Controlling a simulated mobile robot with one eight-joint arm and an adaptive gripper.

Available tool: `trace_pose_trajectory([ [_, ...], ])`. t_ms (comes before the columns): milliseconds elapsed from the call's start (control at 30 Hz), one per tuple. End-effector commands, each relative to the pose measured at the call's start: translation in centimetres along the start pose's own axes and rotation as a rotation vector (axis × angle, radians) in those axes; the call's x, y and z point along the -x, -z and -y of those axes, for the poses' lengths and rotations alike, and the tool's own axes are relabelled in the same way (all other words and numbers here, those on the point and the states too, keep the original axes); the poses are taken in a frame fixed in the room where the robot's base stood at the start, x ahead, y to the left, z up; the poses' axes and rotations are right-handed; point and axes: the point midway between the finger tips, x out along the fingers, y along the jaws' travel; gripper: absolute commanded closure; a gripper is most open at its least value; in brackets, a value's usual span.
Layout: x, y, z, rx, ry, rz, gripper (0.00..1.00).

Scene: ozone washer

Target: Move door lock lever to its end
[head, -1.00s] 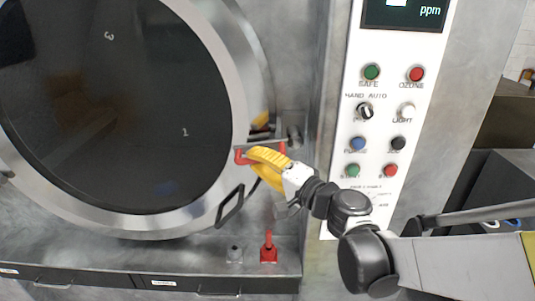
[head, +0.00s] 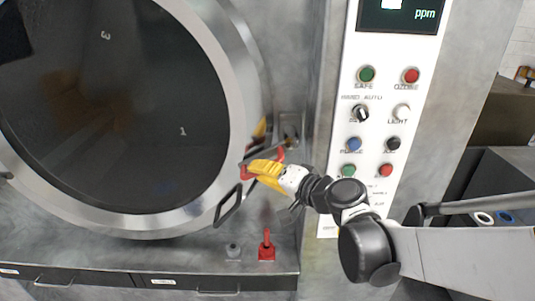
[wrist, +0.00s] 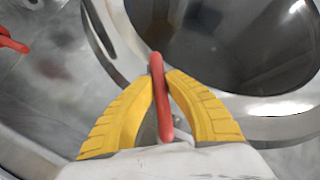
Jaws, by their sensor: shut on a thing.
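The door lock lever is a grey bar with red ends at the right edge of the round door. Its red grip (wrist: 160,95) stands between the yellow fingers of my gripper (wrist: 162,88) in the wrist view, and both fingers press on it. In the head view my gripper (head: 254,170) is shut at the lever's left red end (head: 243,170). The lever's other red end (head: 280,154) shows just above my gripper. The lever slants, with its right end higher. The round door (head: 235,120) has a metal rim and dark glass.
A control panel (head: 378,130) with several coloured buttons stands right of the door. A black loop handle (head: 228,206) hangs at the door's lower right.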

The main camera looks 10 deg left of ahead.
Motion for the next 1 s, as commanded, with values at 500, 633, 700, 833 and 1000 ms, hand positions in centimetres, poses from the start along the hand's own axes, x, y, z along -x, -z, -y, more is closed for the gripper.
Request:
trace_pose_trajectory([
  [500, 1.4, 0.3, -4.3, 0.351, -0.327, 0.096, 1.0],
  [633, 2.0, 0.6, -5.3, 0.439, -0.408, 0.119, 1.0],
  [700, 2.3, 0.8, -5.8, 0.485, -0.45, 0.132, 1.0],
  [833, 2.9, 1.2, -6.6, 0.562, -0.523, 0.154, 1.0],
  [1000, 3.6, 1.7, -7.4, 0.647, -0.602, 0.176, 1.0],
])
